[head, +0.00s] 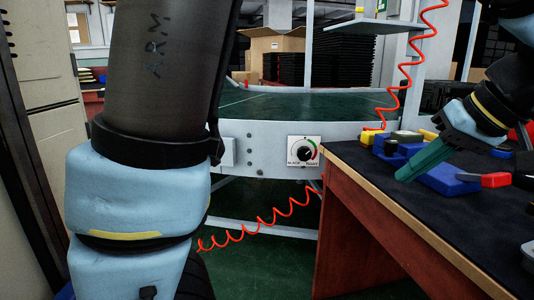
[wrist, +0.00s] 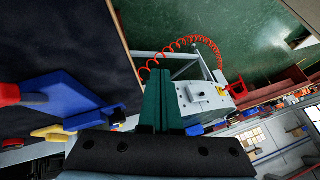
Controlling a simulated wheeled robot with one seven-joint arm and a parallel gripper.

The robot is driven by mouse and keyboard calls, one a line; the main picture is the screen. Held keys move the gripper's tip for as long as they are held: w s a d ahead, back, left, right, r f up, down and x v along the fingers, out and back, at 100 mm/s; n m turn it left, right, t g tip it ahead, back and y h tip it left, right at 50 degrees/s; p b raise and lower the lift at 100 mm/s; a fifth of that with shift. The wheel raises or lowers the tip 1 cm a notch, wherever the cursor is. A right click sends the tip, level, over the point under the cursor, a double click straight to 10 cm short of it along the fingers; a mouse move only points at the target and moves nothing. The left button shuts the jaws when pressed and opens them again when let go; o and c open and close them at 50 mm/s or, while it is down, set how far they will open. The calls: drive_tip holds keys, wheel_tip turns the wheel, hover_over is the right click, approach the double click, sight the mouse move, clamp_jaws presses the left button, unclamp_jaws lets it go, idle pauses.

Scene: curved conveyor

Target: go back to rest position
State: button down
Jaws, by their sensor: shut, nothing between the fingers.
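My gripper (head: 428,158) shows at the right of the head view, over the dark-topped table (head: 365,165). Its green fingers are closed together with nothing between them. In the wrist view the closed fingers (wrist: 157,100) stand upright in the middle, near the table edge. My arm's large blue and dark links fill the left of the head view.
A blue object (head: 450,180) and a red-ended piece (head: 494,180) lie by my gripper, with yellow pieces (head: 405,136) behind. The curved conveyor (head: 270,105) has a dial panel (head: 304,151). A red coiled hose (head: 265,232) hangs below. The table's near left top is clear.

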drive_tip(key=w+a+f+m+g+h, duration=0.1)
drive_tip(key=w+a+f+g, duration=0.1)
drive_tip(key=w+a+f, duration=0.4)
drive_tip(key=w+a+f+g, duration=0.2)
drive_tip(key=w+a+f, duration=0.15)
drive_tip(key=a, duration=0.35)
drive_tip(key=w+a+f+h, duration=0.15)
drive_tip(key=a+f, duration=0.25)
drive_tip(key=a, duration=0.5)
drive_tip(key=a+f+h, duration=0.2)
drive_tip(key=a+f, duration=0.2)
drive_tip(key=a, duration=0.5)
wheel_tip(320, 180, up, 28)
drive_tip(key=p, duration=2.7)
drive_tip(key=shift+w+d, duration=0.15)
drive_tip(key=shift+w, duration=0.1)
